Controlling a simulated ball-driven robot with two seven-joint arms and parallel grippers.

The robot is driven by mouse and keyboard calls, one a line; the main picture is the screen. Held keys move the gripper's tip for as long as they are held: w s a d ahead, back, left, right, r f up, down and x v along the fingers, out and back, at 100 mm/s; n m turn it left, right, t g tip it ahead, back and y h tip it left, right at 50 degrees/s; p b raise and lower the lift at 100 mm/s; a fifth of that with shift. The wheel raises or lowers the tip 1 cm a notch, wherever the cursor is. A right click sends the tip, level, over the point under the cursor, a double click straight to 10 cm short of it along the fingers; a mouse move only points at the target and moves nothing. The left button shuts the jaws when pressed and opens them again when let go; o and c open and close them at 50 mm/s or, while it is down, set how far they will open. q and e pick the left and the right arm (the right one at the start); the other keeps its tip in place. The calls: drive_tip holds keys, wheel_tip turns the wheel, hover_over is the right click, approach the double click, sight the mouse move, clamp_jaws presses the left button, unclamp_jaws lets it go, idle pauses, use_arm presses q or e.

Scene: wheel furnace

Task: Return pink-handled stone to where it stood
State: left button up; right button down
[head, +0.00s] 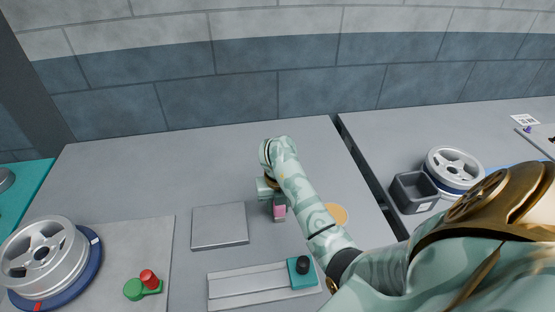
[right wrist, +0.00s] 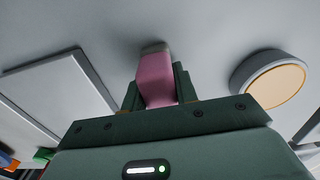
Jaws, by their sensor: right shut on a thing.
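The pink-handled stone (head: 280,211) is in my right gripper (head: 273,197) over the grey table, just right of a flat square plate. In the right wrist view the pink handle (right wrist: 155,78) sits between the two green fingers (right wrist: 156,90), with a grey end beyond it. The right gripper is shut on the handle. I cannot tell whether the stone's grey end touches the table. My left gripper is not in view.
A square plate (head: 219,226) lies left of the stone, and a round tan-topped disc (head: 337,214) lies right. A rail with a teal block (head: 302,272) is in front. Silver wheels stand far left (head: 38,254) and right (head: 453,167), beside a dark bin (head: 414,191). The table's back is clear.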

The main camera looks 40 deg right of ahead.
drive_tip(key=shift+r, duration=0.1)
drive_tip(key=shift+f, duration=0.2)
drive_tip(key=c, duration=1.1)
unclamp_jaws()
wheel_tip(320, 180, up, 12)
drive_tip(key=p, duration=0.6)
drive_tip(key=shift+r+p, duration=0.25)
drive_tip(key=shift+p, duration=0.1)
drive_tip(key=shift+f, duration=0.1)
